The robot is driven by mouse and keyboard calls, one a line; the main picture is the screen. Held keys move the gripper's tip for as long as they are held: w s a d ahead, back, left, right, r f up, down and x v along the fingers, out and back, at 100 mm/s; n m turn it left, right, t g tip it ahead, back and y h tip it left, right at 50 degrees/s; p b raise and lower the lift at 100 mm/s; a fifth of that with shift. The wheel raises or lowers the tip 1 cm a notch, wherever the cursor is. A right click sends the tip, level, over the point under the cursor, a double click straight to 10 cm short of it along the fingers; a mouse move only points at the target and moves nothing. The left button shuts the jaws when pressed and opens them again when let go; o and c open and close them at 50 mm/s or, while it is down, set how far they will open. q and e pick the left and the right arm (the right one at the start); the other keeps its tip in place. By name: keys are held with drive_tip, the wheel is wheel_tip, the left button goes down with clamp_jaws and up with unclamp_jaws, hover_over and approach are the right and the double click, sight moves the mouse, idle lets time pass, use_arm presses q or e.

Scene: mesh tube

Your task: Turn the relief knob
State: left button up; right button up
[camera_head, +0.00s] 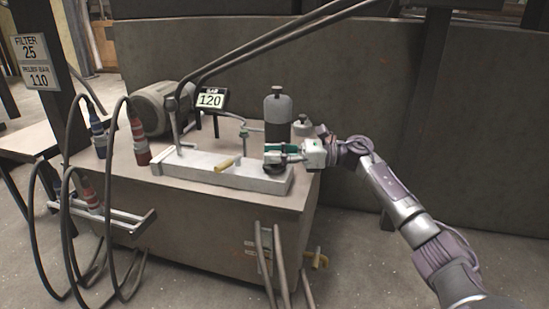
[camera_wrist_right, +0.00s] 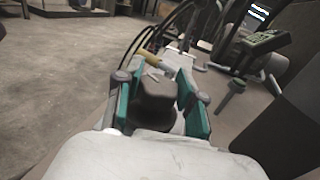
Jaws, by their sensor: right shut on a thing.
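The relief knob appears as a dark rounded knob (camera_wrist_right: 155,100) between the green-lined fingers in the right wrist view. In the head view the dark knob (camera_head: 274,168) sits at the right end of the pale manifold block (camera_head: 215,171), partly covered by my gripper. My right gripper (camera_head: 281,154) comes in from the right and is shut on the knob; it also shows in the right wrist view (camera_wrist_right: 160,92). A white mark shows on the knob's top. My left gripper is not in view.
A display reading 120 (camera_head: 211,99) and a dark grey cylinder (camera_head: 278,112) stand behind. Red-ended hoses (camera_head: 139,142) hang at the left. A sign (camera_head: 33,62) reads Filter 25, Relief Bar 110. Floor is open at the right.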

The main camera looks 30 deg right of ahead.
idle(0.5)
drive_tip(key=o, duration=1.2)
drive_tip(key=shift+c, duration=0.2)
drive_tip(key=v, duration=1.2)
drive_tip(key=shift+w, duration=0.15)
